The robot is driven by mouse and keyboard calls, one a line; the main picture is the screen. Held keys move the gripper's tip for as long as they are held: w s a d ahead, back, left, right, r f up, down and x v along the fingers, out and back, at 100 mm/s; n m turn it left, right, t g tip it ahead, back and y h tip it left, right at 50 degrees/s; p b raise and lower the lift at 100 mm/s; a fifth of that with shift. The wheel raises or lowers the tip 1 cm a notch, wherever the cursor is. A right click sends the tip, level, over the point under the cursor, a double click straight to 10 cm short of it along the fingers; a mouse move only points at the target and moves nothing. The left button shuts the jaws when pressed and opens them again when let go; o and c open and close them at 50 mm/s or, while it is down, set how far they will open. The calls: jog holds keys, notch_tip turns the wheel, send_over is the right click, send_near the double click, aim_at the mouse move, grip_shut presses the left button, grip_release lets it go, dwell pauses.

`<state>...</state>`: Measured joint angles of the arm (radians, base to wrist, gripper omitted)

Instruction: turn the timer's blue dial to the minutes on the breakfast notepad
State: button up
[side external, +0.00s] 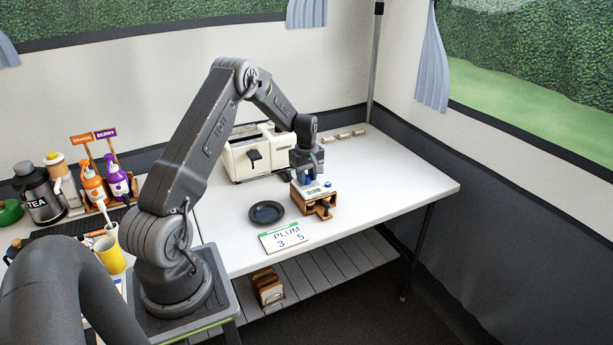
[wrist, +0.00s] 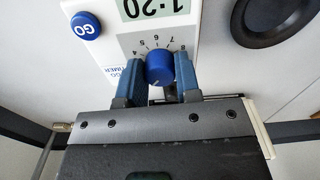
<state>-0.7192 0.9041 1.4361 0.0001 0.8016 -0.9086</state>
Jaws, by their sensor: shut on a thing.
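The egg timer (wrist: 120,47) is a white panel with a "1:20" display, a blue GO button (wrist: 86,26) and a number scale around a blue dial (wrist: 160,67). In the wrist view my gripper (wrist: 158,82) has one finger on each side of the dial and is shut on it. A short pale mark shows on the dial's lower edge. In the side view my gripper (side external: 306,176) points down over the timer, which sits on a wooden stand (side external: 319,207). The notepad (side external: 285,238) lies in front, reading "PLUM" with "3" and "5" below.
A dark round plate (side external: 266,212) lies left of the stand. A cream toaster (side external: 250,155) stands behind. Orange and purple bottles (side external: 117,180), a TEA flask (side external: 41,195) and a yellow mug (side external: 109,254) stand at left. The table's right part is clear.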

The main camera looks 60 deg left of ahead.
jog(key=m, duration=0.5)
jog(key=shift+m, duration=0.3)
jog(key=m, duration=1)
jog(key=shift+m, duration=0.4)
jog(key=m, duration=0.4)
jog(key=shift+m, duration=0.4)
jog(key=o, duration=0.9)
jog(key=shift+o, duration=0.2)
